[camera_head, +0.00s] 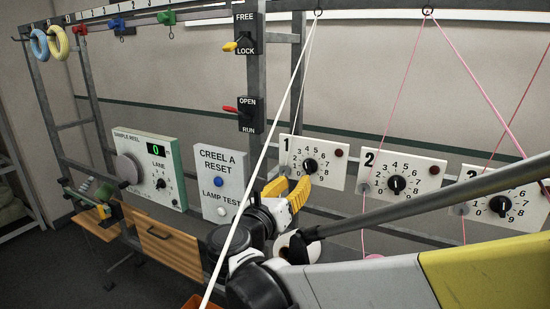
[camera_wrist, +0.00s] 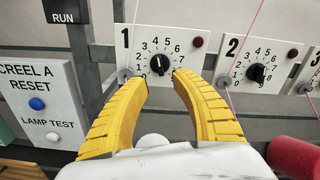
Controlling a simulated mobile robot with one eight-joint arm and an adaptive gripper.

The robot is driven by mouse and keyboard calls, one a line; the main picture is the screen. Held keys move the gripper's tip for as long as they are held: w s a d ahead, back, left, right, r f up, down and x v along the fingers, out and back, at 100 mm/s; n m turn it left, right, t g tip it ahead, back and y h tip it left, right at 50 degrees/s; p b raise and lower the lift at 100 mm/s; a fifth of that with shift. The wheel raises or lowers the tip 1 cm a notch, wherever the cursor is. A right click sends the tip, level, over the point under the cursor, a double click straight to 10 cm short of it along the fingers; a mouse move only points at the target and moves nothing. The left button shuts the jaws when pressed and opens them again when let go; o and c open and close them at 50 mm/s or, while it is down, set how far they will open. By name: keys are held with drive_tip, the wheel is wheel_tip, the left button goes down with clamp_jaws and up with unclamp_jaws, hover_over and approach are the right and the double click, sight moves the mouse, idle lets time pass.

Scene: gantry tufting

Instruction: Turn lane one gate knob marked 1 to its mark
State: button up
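The lane 1 gate plate (camera_head: 333,158) is white, marked 1, with a numbered dial. Its black knob (camera_head: 310,166) sits at the dial's middle; it also shows in the wrist view (camera_wrist: 160,63). I cannot tell for sure which number the knob points to. My gripper (camera_head: 288,184) has two yellow fingers. In the wrist view my gripper (camera_wrist: 158,78) is open, with its fingertips spread to the left and right just below the knob. Nothing is between the fingers. Whether a fingertip touches the plate cannot be told.
Plates 2 (camera_head: 402,178) and 3 (camera_head: 505,204) with like knobs stand to the right. Pink threads and a white cord run across the view. The Creel A reset box (camera_head: 221,181) is to the left. A red cylinder (camera_wrist: 294,157) lies at the wrist view's lower right.

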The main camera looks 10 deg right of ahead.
sight(307, 169)
drive_tip(key=x, duration=0.9)
drive_tip(key=shift+w+f+p, duration=0.1)
drive_tip(key=shift+p, duration=0.2)
clamp_jaws()
